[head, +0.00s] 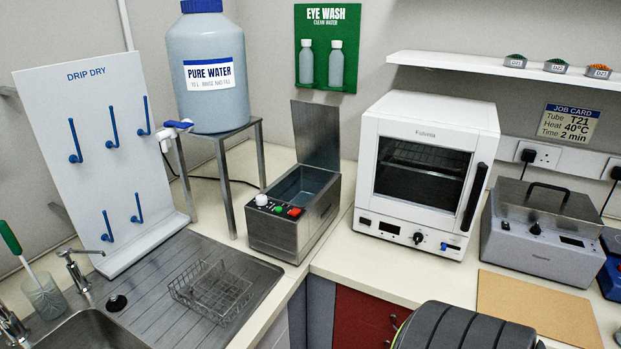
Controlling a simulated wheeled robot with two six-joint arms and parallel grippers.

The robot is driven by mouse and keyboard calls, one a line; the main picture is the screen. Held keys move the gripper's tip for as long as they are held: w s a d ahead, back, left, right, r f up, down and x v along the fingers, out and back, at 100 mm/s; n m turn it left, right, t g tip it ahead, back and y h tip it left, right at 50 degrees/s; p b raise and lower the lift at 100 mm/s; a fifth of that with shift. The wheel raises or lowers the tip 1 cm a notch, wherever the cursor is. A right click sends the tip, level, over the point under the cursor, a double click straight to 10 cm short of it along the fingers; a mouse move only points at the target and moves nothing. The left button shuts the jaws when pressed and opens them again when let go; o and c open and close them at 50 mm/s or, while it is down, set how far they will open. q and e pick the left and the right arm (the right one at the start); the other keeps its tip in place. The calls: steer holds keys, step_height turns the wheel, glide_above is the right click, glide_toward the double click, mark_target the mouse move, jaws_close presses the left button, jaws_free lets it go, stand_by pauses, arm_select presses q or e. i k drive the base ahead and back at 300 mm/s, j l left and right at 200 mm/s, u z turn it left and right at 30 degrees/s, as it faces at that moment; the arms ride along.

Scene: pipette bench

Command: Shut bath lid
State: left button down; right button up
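A steel bath (277,231) stands in the corner of the bench, with a white knob and green and red buttons on its front panel. Its flat grey lid (316,135) stands upright at the back edge, so the bath is open and its inner basin (304,186) shows. Neither of my grippers is in the head view.
A white oven (427,155) stands close to the bath's right, and a steel unit with a black handle (541,233) is further right. A metal stand (228,190) holding a large water container (208,75) is at its left. A wire basket (210,291) sits on the drainer in front.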

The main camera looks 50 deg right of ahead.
mark_target(316, 125)
steer(key=z, duration=1.6)
steer(key=i+l+u, duration=0.1)
steer(key=l+u, duration=0.15)
steer(key=u, duration=0.15)
steer(key=l+u, duration=0.6)
steer(key=u, duration=0.15)
